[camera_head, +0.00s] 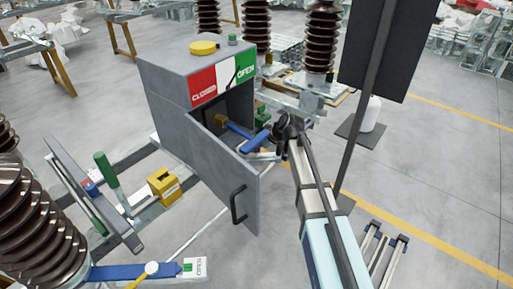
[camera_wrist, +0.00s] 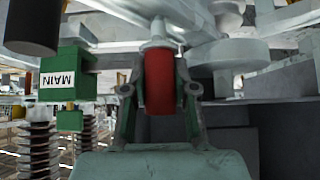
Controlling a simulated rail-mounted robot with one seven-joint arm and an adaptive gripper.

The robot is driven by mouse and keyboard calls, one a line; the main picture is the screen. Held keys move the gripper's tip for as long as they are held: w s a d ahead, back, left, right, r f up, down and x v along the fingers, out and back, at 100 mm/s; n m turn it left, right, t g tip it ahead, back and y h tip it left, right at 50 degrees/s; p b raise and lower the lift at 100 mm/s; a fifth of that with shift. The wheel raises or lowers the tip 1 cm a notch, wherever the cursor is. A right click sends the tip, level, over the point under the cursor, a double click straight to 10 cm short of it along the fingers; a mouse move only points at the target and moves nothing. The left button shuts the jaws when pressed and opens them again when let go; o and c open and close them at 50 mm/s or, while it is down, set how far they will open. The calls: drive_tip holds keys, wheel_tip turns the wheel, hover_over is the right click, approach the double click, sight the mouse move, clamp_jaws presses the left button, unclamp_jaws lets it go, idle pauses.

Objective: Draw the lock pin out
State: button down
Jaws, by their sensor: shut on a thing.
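A red cylindrical grip (camera_wrist: 159,82), which looks like the lock pin's handle, stands between the fingers of my gripper (camera_wrist: 160,100) in the wrist view. A grey metal neck and ring show above it. My gripper is shut on it, one finger on each side. In the head view my gripper (camera_head: 284,132) is right of the grey box's open door, and the red grip is hidden there. How far the pin sits in its hole cannot be seen.
The grey box (camera_head: 165,95) has a CLOSED/OPEN plate and an open door (camera_head: 222,175) close left of my arm. A blue lever (camera_head: 256,141) is near my gripper. A green block (camera_wrist: 68,75) marked MAIN is at left in the wrist view. A dark panel (camera_head: 388,45) stands right.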

drive_tip(key=shift+r+p, duration=0.45)
drive_tip(key=shift+r, duration=1.35)
